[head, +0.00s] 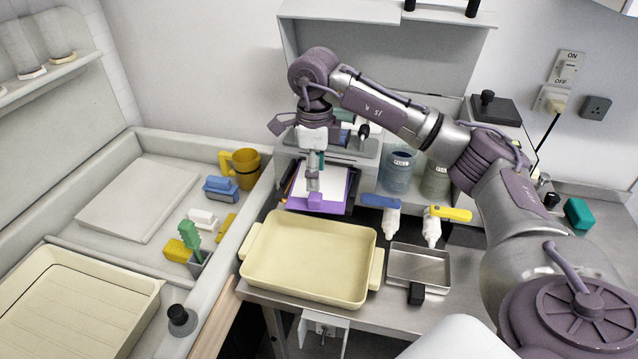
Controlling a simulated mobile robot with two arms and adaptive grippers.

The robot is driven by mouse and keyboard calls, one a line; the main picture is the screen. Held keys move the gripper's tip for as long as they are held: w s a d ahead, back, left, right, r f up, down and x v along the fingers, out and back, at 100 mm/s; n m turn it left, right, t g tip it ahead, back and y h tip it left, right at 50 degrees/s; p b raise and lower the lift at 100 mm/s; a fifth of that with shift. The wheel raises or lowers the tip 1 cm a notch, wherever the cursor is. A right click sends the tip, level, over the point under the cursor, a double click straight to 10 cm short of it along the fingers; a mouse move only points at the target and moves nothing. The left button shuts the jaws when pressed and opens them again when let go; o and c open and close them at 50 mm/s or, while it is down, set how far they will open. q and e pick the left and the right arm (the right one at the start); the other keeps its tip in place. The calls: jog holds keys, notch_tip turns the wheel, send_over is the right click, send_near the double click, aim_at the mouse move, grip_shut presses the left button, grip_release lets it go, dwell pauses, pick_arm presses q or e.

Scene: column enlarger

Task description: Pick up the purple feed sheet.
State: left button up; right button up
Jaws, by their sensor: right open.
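The purple feed sheet (298,204) lies in a dark tray at the front of the grey machine at the back of the counter. White sheet material shows on its upper part, and a small purple tab stands at its front edge. My right gripper (313,187) points down over the sheet, close above the tab. It is open and looks empty. Whether its fingertips touch the sheet or tab cannot be told. The gripper hides part of the sheet and machine. My left gripper is not in view.
A cream tray (300,262) stands in front of the sheet. A small metal tray (420,266) and two bottles with blue (381,202) and yellow (450,213) handles stand to the right. Two jars (398,170) stand behind them. The sink wall and a yellow mug (246,167) are left.

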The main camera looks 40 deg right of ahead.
aim_at(315, 196)
jog(key=shift+f, duration=0.65)
jog(key=shift+s+f+p, duration=0.15)
jog(key=shift+f+p, duration=0.1)
jog(key=shift+p, duration=0.25)
jog(key=f, duration=0.1)
jog(key=f+p, duration=0.2)
jog(key=shift+s+a+f, duration=0.15)
jog(key=shift+a+f, duration=0.15)
jog(key=shift+f, duration=0.6)
grip_shut()
jog(key=shift+r, duration=0.1)
